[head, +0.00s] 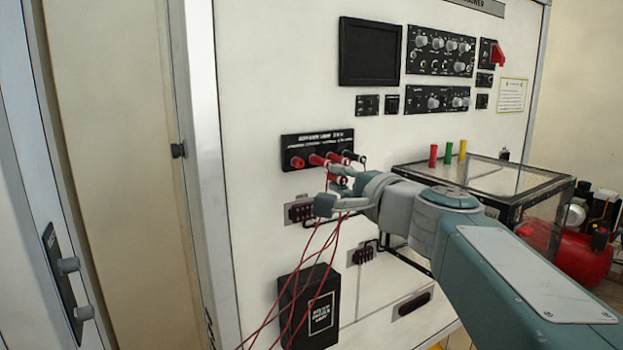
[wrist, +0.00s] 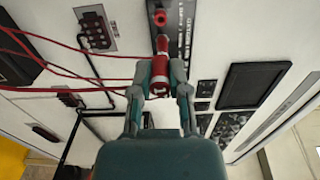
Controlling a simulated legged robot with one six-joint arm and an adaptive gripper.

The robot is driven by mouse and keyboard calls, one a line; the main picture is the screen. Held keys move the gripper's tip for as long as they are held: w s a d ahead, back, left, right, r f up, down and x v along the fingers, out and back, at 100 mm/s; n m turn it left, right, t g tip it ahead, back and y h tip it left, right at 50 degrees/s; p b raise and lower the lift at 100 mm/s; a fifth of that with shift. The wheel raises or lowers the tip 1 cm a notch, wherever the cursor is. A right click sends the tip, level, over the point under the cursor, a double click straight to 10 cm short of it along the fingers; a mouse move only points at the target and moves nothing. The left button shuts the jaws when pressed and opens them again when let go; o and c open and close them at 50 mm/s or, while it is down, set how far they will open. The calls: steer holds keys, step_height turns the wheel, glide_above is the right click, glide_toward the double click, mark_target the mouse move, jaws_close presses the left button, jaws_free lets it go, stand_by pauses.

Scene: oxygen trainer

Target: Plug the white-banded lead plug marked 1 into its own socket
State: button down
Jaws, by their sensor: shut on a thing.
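My gripper (head: 338,188) is in front of the panel, just below the black socket strip (head: 290,140). It is shut on a red lead plug, which shows between the fingertips in the wrist view (wrist: 160,70). White bands show around the fingertips in the head view, but the number mark is too small to read. In the wrist view, the gripper (wrist: 160,88) points up toward the strip, with a red plug or socket (wrist: 162,44) straight beyond the held plug. The fingers hide part of the held plug, and I cannot tell whether its tip touches a socket.
Red leads (head: 318,245) hang below my gripper, past a black box (head: 310,305). A red socket (head: 298,162) is at the strip's left end; red and dark plugs sit further right.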

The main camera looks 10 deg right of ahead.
mark_target(327, 176)
steer(key=shift+a, duration=0.1)
steer(key=shift+s+a, duration=0.1)
steer(key=shift+a, duration=0.1)
steer(key=shift+w+a, duration=0.4)
steer(key=shift+w, duration=0.1)
steer(key=shift+d+x, duration=0.15)
steer(key=shift+x, duration=0.55)
steer(key=shift+d+x, duration=0.15)
steer(key=shift+x, duration=1.75)
steer(key=shift+x, duration=1.15)
steer(key=c, duration=0.5)
jaws_free()
steer(key=shift+a, duration=0.1)
steer(key=shift+c, duration=0.2)
